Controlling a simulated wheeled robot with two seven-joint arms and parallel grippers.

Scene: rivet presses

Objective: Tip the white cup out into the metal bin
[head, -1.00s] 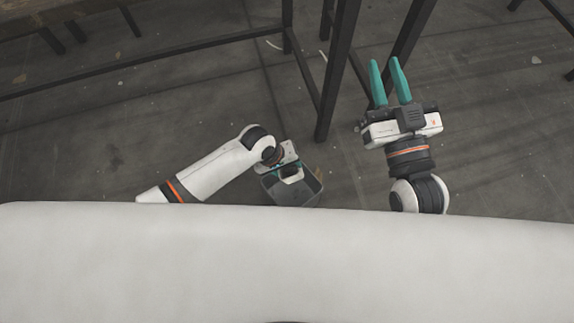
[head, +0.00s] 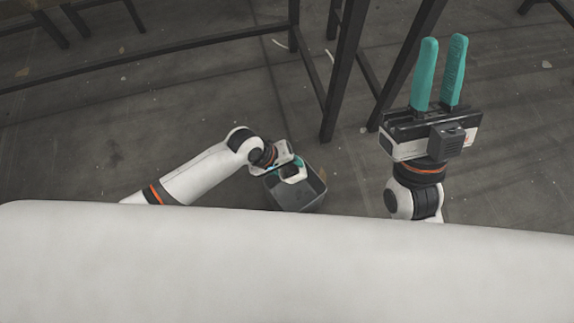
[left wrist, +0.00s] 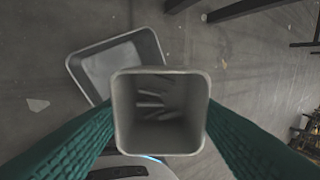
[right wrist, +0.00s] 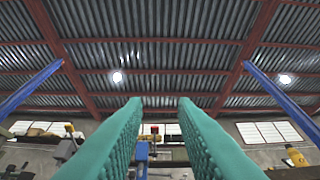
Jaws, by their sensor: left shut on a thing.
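My left gripper (head: 291,168) is low over the metal bin (head: 317,188) in the head view, with its fingers partly hidden by the wrist. It is shut on the white cup (left wrist: 125,118), which sits between the two teal fingers in the left wrist view. The cup's square mouth faces that camera, and several small rod-like pieces (left wrist: 152,100) lie inside it. The bin (left wrist: 88,88) shows behind the cup there, up and to the left. My right gripper (head: 441,45) is raised and empty, its teal fingers apart; they also show in the right wrist view (right wrist: 160,104).
The bin stands on a grey concrete floor (head: 90,165). Dark table legs and rails (head: 335,90) stand beyond it. A large white surface fills the bottom of the head view. The right wrist view faces the roof.

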